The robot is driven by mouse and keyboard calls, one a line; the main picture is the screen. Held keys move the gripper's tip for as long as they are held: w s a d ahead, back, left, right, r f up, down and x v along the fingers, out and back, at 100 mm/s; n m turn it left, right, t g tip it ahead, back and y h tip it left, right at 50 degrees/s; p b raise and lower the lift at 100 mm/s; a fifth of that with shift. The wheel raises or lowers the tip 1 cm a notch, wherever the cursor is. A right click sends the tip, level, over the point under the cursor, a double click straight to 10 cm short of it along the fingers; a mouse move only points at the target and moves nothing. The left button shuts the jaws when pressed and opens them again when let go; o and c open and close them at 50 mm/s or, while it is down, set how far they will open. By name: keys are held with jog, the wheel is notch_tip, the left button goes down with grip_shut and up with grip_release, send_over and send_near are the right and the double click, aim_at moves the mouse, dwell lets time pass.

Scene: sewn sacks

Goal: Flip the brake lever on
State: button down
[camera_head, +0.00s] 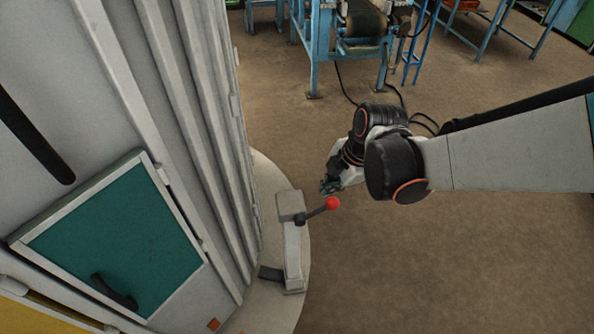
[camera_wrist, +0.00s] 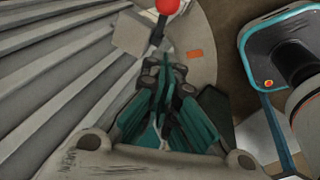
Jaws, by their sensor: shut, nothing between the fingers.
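My gripper (camera_head: 329,186) is just beyond the knob in the head view, partly small and dark there. In the wrist view my gripper (camera_wrist: 167,68) has its green-padded fingers together and empty. The lever (camera_wrist: 158,32) and its red knob (camera_wrist: 167,5) show just past the fingertips, with the knob cut by the top edge. I cannot tell whether they touch.
A large grey ribbed cabinet (camera_head: 190,120) with a green door panel (camera_head: 120,240) stands at the left, close to the post. A blue-framed conveyor (camera_head: 340,50) stands at the back. The brown floor (camera_head: 450,260) at the right is clear.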

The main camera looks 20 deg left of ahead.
jog(key=b, duration=0.3)
send_near(317, 212)
jog(key=shift+w+a+f+b, duration=0.1)
jog(key=shift+w+f+b, duration=0.15)
jog(key=shift+f+b, duration=0.2)
jog(key=shift+w+f+b, duration=0.2)
jog(key=shift+f+b, duration=0.1)
jog(key=shift+f, duration=0.3)
jog(key=shift+w+f, duration=0.1)
